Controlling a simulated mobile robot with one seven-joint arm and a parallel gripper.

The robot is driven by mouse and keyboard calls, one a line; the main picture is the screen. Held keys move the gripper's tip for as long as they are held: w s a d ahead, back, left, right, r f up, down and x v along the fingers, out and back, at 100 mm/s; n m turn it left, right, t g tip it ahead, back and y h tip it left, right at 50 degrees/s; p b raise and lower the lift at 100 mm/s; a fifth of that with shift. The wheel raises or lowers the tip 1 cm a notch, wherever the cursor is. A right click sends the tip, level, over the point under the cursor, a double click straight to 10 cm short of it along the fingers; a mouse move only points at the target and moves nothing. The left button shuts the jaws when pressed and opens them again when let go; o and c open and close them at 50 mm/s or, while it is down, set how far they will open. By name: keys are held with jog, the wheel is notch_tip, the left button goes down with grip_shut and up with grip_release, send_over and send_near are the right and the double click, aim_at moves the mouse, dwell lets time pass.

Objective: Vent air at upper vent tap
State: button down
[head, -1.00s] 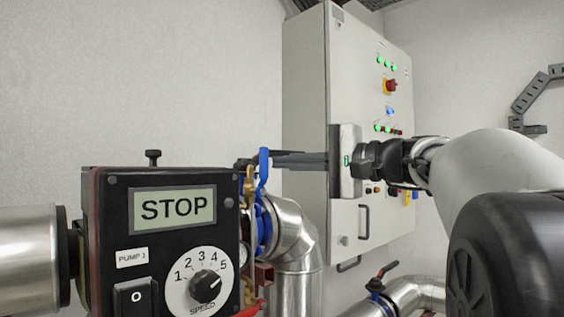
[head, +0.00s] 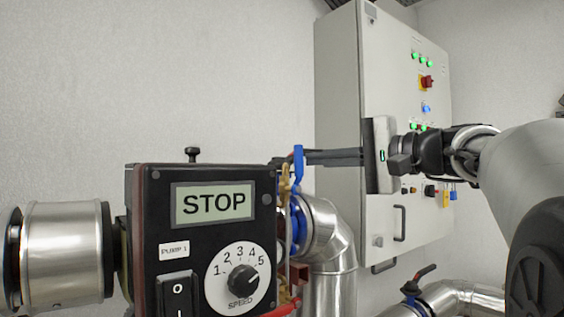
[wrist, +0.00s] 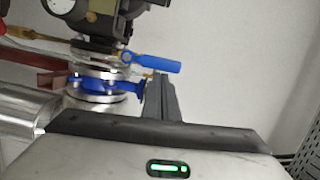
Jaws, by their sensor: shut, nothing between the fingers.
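A blue lever handle (head: 298,164) stands upright just right of the black pump control box in the head view. In the wrist view the blue lever (wrist: 155,65) points right, just beyond my fingertips. Brass fittings (head: 285,185) sit beside it, partly hidden by the box. No label marks the upper vent tap, so I cannot tell if this lever belongs to it. My gripper (head: 309,157) is shut and empty, its fingers pointing left at the lever. Its fingers also show in the wrist view (wrist: 160,78). I cannot tell whether they touch the lever.
The pump control box (head: 145,235) reads STOP. A metal pipe elbow (head: 330,230) with a blue flanged valve (wrist: 98,84) lies below my fingers. A tall grey cabinet (head: 340,110) stands behind my gripper. A red-handled valve (head: 425,272) is low right.

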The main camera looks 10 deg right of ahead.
aim_at(298, 159)
jog(key=shift+a, duration=0.15)
jog(key=a+n+b, duration=0.1)
jog(key=s+n+h+b, duration=0.1)
jog(key=n, duration=0.1)
jog(key=a+n+b, duration=0.1)
jog(key=shift+s+a+r+n+b, duration=0.15)
jog(key=shift+s+a+n+b, duration=0.15)
jog(key=shift+n, duration=0.1)
jog(key=n+b, duration=0.1)
jog(key=a+n+h, duration=0.1)
jog(key=s+a+n+b, duration=0.1)
jog(key=shift+f+g+b, duration=0.3)
jog(key=shift+s+a+f+n+t+h+b, duration=0.2)
jog(key=shift+a+f+n+h+b, duration=0.25)
jog(key=shift+n+b, duration=0.6)
jog(key=shift+s+a+f+n+t+h+b, duration=0.1)
jog(key=shift+s+a+f+n+h+b, duration=0.3)
jog(key=shift+n+b, duration=0.7)
jog(key=shift+s+a+f+n+t+h+b, duration=0.1)
jog(key=shift+a+f+n+h+b, duration=0.45)
jog(key=shift+n+b, duration=0.5)
